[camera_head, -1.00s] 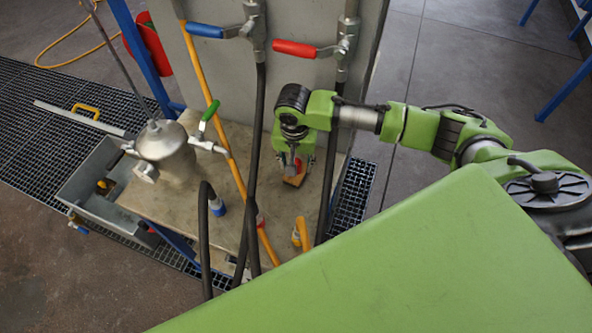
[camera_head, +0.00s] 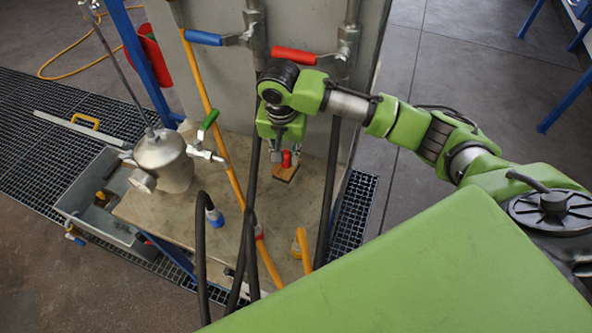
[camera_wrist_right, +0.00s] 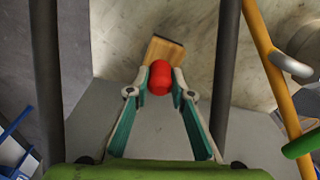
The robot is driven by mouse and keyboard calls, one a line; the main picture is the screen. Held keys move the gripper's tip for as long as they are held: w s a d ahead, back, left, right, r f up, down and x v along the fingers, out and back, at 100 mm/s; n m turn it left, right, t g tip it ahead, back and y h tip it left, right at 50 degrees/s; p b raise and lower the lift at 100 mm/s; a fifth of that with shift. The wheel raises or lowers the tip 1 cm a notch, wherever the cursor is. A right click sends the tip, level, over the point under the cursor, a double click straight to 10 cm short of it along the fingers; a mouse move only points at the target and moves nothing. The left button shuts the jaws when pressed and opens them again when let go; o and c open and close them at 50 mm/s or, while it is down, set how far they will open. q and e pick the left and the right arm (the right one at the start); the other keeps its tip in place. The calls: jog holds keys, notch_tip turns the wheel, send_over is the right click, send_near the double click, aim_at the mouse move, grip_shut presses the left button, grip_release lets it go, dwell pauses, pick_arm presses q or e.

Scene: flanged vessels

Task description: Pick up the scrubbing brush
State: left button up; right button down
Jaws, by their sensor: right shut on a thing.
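The scrubbing brush has a flat wooden block (camera_head: 285,174) and a red grip (camera_head: 286,159). My right gripper (camera_head: 284,156) is shut on the red grip, with the wooden block below the fingers. In the right wrist view the red grip (camera_wrist_right: 159,79) sits between the fingertips and the wooden block (camera_wrist_right: 164,52) shows beyond them. The block appears over the stone-like bench top (camera_head: 318,190); I cannot tell how much gap lies beneath it. My left gripper is not in view.
Dark hoses (camera_head: 251,200) and an orange hose (camera_head: 222,150) hang left of the gripper; another dark hose (camera_head: 328,190) hangs close right. A metal vessel (camera_head: 163,160) stands left. A grey panel with blue (camera_head: 203,38) and red (camera_head: 293,56) valve handles rises behind.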

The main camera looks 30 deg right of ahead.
jog(key=w+a+r+b, duration=0.3)
jog(key=w+a+r, duration=0.3)
jog(key=w+a, duration=0.1)
jog(key=shift+w+a+r, duration=0.25)
jog(key=shift+w, duration=0.5)
jog(key=c, duration=2.8)
grip_release()
